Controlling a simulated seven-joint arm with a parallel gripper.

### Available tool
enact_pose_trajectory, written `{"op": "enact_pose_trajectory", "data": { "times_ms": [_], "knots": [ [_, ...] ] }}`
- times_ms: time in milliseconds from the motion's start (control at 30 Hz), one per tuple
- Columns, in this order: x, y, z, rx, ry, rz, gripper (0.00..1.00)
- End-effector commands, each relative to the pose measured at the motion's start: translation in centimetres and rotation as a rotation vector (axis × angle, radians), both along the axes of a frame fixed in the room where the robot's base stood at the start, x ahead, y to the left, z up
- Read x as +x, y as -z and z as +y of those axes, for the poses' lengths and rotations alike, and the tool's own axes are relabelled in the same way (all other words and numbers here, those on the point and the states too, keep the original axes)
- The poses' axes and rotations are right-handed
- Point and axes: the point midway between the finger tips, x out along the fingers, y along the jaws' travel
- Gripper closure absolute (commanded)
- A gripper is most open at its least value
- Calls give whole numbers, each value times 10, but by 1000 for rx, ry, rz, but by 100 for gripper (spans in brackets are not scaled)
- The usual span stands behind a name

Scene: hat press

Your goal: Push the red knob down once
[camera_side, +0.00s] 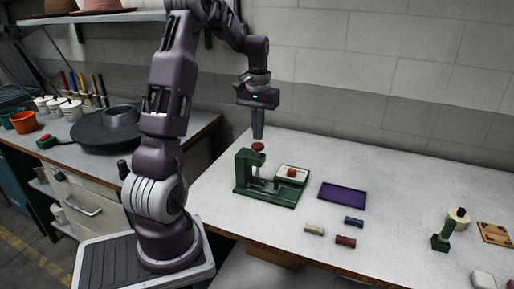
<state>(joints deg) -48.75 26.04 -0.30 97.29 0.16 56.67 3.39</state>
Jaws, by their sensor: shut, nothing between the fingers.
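The red knob (257,147) sits on top of the green press (243,170), which stands upright on the light worktable. My gripper (257,136) is shut and empty, pointing straight down. Its tips are directly above the knob in the picture, close to it. Whether they touch the knob or leave a small gap I cannot tell at this size.
A white block with a small red-brown piece (291,173) is at the press's right side. A purple tray (343,197) and several small rolls (345,241) lie to the right. A green stand (443,235) is farther right.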

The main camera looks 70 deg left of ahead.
Motion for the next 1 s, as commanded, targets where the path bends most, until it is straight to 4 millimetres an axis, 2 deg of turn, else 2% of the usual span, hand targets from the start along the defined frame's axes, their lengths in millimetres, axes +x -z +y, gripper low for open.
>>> {"op": "enact_pose_trajectory", "data": {
  "times_ms": [367, 1000],
  "knots": [
    [0, 0, 0, 0, 0, 0, 100],
    [0, 16, 0, 0, 0, 0, 100]
  ]
}}
